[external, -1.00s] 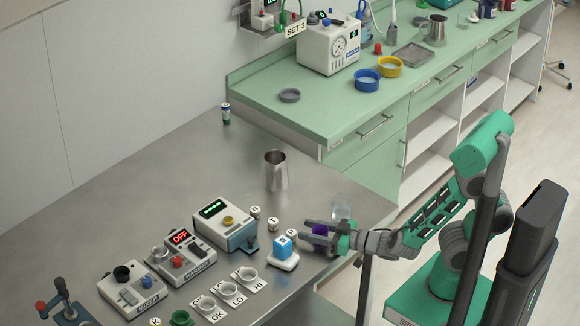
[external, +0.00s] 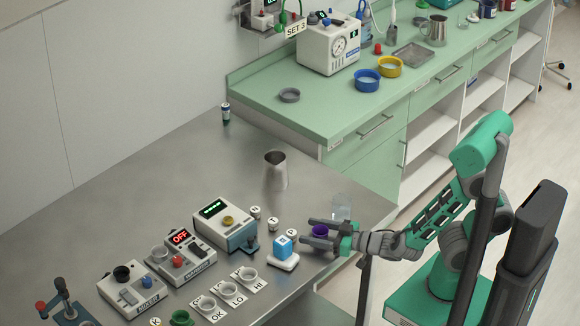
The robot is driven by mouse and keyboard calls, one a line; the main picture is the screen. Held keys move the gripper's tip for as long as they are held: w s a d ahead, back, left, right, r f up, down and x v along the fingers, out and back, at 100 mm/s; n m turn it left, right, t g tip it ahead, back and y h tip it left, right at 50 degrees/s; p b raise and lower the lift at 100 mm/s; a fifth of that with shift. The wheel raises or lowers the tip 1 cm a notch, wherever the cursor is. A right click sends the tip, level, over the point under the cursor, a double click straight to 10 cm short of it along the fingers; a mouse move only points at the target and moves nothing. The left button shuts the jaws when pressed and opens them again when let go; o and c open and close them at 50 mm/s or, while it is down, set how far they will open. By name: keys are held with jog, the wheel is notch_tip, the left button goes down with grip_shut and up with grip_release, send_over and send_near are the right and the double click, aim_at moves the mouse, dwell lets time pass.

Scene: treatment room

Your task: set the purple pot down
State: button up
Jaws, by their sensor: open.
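The purple pot (external: 320,230) is at the right part of the steel table (external: 215,160), near its right edge. It stands between the two fingers of my gripper (external: 312,232). The fingers are spread open, with the pot between them. The pot looks upright and low, at table level; the fingers partly hide it, and I cannot see its bottom clearly.
A blue cube device (external: 284,252) stands just left of my gripper, and a clear glass container (external: 341,207) just behind it. Several lab devices, including a box reading OFF (external: 181,258), crowd the front left. The table's back left is clear.

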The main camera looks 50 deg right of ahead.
aim_at(327, 234)
jog(key=v, duration=0.3)
jog(key=shift+s+b, duration=0.3)
jog(key=shift+b, duration=0.1)
jog(key=shift+o, duration=0.5)
jog(key=shift+s+d, duration=0.25)
